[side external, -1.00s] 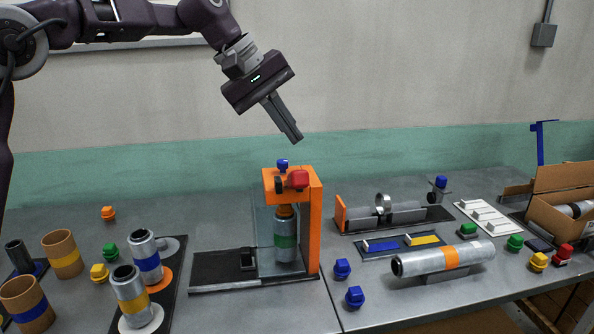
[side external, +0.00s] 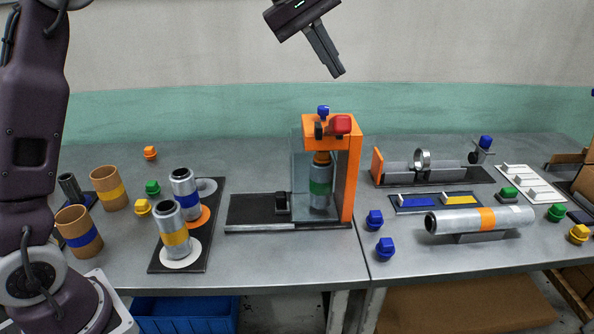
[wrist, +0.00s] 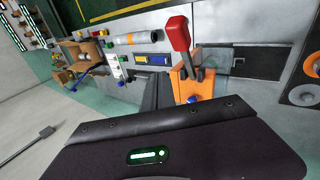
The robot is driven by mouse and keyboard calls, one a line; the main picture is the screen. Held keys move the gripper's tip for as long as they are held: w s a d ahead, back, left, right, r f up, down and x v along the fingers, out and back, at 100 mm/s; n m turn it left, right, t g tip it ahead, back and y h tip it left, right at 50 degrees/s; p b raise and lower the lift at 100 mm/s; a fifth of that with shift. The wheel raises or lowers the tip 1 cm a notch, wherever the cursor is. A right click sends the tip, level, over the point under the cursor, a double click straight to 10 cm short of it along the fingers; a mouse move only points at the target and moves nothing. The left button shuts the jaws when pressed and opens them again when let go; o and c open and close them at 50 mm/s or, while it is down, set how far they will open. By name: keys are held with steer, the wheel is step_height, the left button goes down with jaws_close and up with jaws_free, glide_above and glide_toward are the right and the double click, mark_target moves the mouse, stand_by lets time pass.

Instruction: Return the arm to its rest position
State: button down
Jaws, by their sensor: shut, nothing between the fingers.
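My gripper (side external: 339,74) is shut and empty, hanging in the air above the orange film winder (side external: 350,175) at the top of the side external view. Its fingers point down and to the right, clear of the winder's red handle (side external: 340,124) and blue knob (side external: 323,111). A silver roll with a green band (side external: 320,187) stands upright inside the winder behind a clear panel. In the wrist view the red handle (wrist: 179,35) and orange winder (wrist: 188,84) show beyond the dark gripper housing.
Silver rolls with blue (side external: 184,188) and yellow (side external: 173,232) bands stand on a dark board at left. Cardboard tubes (side external: 108,188) stand further left. An orange-banded roll (side external: 470,219) lies on a cradle at right. Blue caps (side external: 375,220) sit near the front. The air around the gripper is free.

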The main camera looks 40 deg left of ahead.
steer(key=s+a+m+y, duration=0.2)
steer(key=s+m, duration=0.2)
steer(key=s, duration=1.4)
steer(key=s+a+f+m+y, duration=0.1)
steer(key=s+f+m, duration=0.2)
steer(key=s+f, duration=0.2)
steer(key=s+a+f+m, duration=0.2)
steer(key=s+f, duration=0.4)
steer(key=s, duration=0.6)
steer(key=shift+f+m+y, duration=0.3)
steer(key=shift+m+y, duration=0.1)
steer(key=shift+m, duration=0.1)
steer(key=w+r+n+y, duration=0.1)
steer(key=w+r+n, duration=0.1)
steer(key=w+r, duration=0.55)
steer(key=w+r+n+y, duration=0.15)
steer(key=w+r, duration=0.35)
steer(key=w, duration=0.5)
steer(key=w+d+r+n+y, duration=0.2)
steer(key=w+d, duration=0.3)
steer(key=d, duration=0.1)
steer(key=w+d+r+n+t+y, duration=0.1)
steer(key=w+d+r+n+y, duration=0.1)
steer(key=w+d, duration=0.3)
steer(key=shift+w+d+n, duration=0.35)
steer(key=shift+d+n, duration=0.4)
steer(key=shift+d, duration=0.15)
